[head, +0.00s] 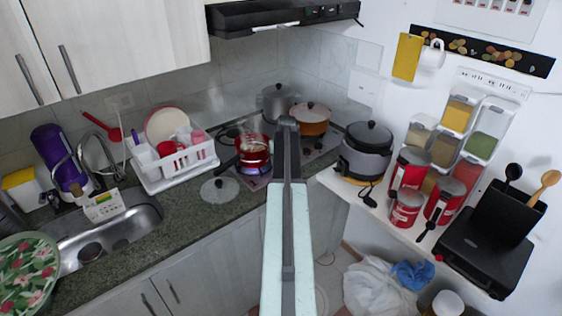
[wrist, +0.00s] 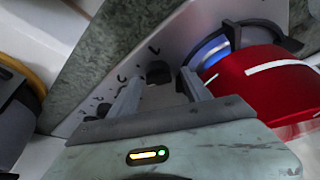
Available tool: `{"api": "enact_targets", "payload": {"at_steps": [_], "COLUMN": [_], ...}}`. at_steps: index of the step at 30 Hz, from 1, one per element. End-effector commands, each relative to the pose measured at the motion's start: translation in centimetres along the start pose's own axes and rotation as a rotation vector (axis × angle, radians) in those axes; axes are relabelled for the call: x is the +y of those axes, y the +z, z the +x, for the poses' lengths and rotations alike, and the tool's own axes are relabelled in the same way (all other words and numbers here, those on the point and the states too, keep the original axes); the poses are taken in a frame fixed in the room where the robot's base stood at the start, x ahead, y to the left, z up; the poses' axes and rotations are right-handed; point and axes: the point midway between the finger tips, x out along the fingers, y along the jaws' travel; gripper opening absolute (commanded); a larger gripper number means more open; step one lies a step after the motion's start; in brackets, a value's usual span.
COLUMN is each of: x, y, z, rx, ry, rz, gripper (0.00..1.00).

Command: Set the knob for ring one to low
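The stove (head: 314,152) is in the corner of the counter, partly hidden by my arm. Its metal front strip, with dark knobs, fills the middle of the wrist view. A round black knob (wrist: 158,71) lies between and just beyond the fingertips of my gripper (wrist: 161,77). The fingers are apart with nothing clearly gripped; I cannot tell whether they touch the knob. More small dark knobs (wrist: 103,110) are to the left. A blue flame (wrist: 213,50) burns under a red pot (wrist: 262,82), also seen in the head view (head: 255,153). Ring numbers and the knob's setting are unreadable.
A grey pot (head: 278,104) and an orange pot (head: 312,120) stand at the back of the stove. A glass lid (head: 220,189) and a white dish rack (head: 178,171) are to the left. A rice cooker (head: 366,152) stands on the right-hand shelf.

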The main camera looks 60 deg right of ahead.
Motion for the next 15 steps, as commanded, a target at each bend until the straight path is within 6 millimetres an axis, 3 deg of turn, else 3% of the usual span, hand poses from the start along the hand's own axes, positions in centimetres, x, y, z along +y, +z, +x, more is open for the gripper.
{"api": "enact_targets", "payload": {"at_steps": [8, 15], "x": [0.0, -0.1], "y": [-0.1, -0.3], "z": [-1.6, -6.2], "rx": [0.001, 0.000], "ry": [0.001, 0.000], "rz": [0.000, 0.000], "gripper": [0.56, 0.56]}}
